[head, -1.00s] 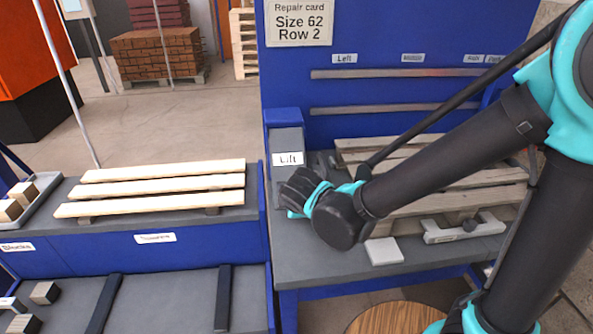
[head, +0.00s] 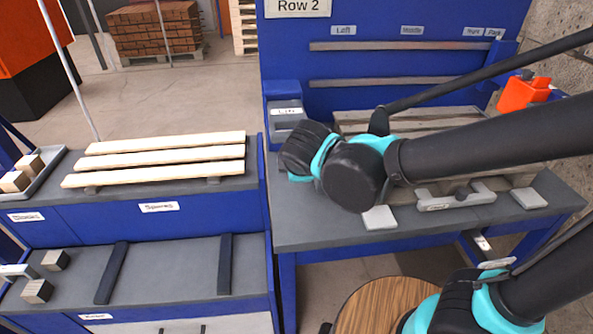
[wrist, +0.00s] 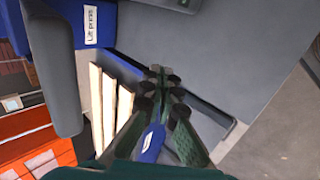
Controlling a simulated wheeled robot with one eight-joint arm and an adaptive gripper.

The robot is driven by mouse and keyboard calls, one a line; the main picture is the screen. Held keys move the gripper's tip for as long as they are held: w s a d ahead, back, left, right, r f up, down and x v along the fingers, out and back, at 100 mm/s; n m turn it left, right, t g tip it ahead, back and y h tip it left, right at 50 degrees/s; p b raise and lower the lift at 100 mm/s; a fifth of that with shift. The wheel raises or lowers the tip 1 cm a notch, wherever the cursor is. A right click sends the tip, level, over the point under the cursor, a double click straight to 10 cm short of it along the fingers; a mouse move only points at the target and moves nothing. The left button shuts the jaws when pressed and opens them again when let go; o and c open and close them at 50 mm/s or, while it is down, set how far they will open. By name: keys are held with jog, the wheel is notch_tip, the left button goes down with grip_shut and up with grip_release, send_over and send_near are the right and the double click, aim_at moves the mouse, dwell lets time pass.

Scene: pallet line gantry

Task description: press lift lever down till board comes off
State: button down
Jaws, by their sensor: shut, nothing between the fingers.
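The lift station, a grey box with a white "Lift" label (head: 287,111), stands at the left end of the blue workbench. In the wrist view a "Lift press" label (wrist: 90,28) shows at upper left, with a grey upright part (wrist: 55,85) below it. I cannot make out the lever clearly. My gripper (wrist: 165,82) is shut and empty, its fingertips apart from these parts. In the head view my wrist hides the fingertips, just right of and below the lift box. The worn pallet (head: 430,118) lies on the bench behind my arm, its boards partly hidden.
Three pale boards (head: 160,160) lie on the spares bench at left. A grey clamp bar (head: 455,195) and white pads (head: 380,217) (head: 528,197) sit along the workbench front. A red-orange bin (head: 523,92) stands at right, and a round wooden stool top (head: 385,305) is below.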

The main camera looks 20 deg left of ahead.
jog(key=shift+v, duration=1.7)
jog(key=shift+s+d+f, duration=0.1)
